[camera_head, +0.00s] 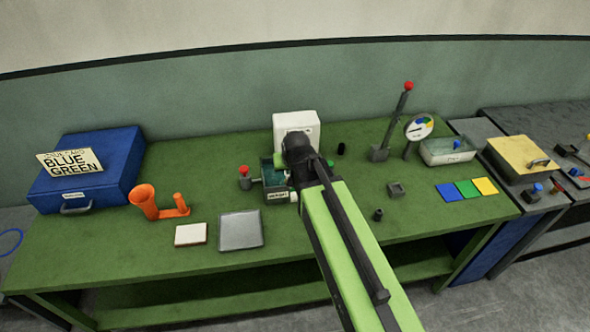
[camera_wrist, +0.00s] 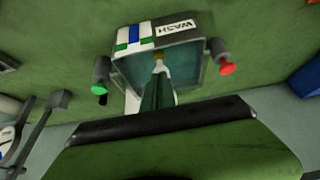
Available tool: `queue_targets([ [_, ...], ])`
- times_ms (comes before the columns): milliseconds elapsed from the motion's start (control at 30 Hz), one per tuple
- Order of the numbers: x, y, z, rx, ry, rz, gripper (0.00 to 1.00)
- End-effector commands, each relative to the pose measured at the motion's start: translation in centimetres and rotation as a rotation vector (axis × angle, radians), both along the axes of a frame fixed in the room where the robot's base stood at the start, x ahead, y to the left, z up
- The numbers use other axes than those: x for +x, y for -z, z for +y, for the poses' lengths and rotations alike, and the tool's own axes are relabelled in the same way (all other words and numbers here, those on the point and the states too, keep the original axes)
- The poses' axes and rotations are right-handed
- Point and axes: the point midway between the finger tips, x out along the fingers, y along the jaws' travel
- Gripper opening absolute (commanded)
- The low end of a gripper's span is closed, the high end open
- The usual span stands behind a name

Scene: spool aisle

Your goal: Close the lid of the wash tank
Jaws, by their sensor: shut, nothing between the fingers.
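The wash tank (camera_head: 264,173) is a small grey box on the green bench, with a white label on its front. In the wrist view the tank (camera_wrist: 190,36) appears upside down with the word WASH, its top open and teal inside showing. A red knob (camera_wrist: 227,68) is on one side and a green knob (camera_wrist: 99,89) on the other. My gripper (camera_wrist: 159,62) is shut and empty, its fingertips over the tank's opening. In the head view my dark wrist covers the tank's right part. I cannot make out the lid; it may be hidden behind my wrist.
A white box (camera_head: 297,122) stands just behind the tank.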

Motion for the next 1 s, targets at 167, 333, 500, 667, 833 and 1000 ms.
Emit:
queue_targets([
  [167, 0.0, 1.5, -0.1, 0.0, 0.0, 0.001, 0.0],
  [333, 0.0, 1.9, -0.2, -0.001, 0.001, 0.003, 0.0],
  [500, 0.0, 2.1, -0.4, 0.0, 0.004, 0.004, 0.0],
  [667, 0.0, 2.1, -0.7, 0.0, 0.007, 0.005, 0.0],
  [833, 0.1, 2.1, -0.9, 0.0, 0.01, 0.005, 0.0],
  [1000, 0.0, 1.4, -1.0, 0.0, 0.011, 0.005, 0.0],
])
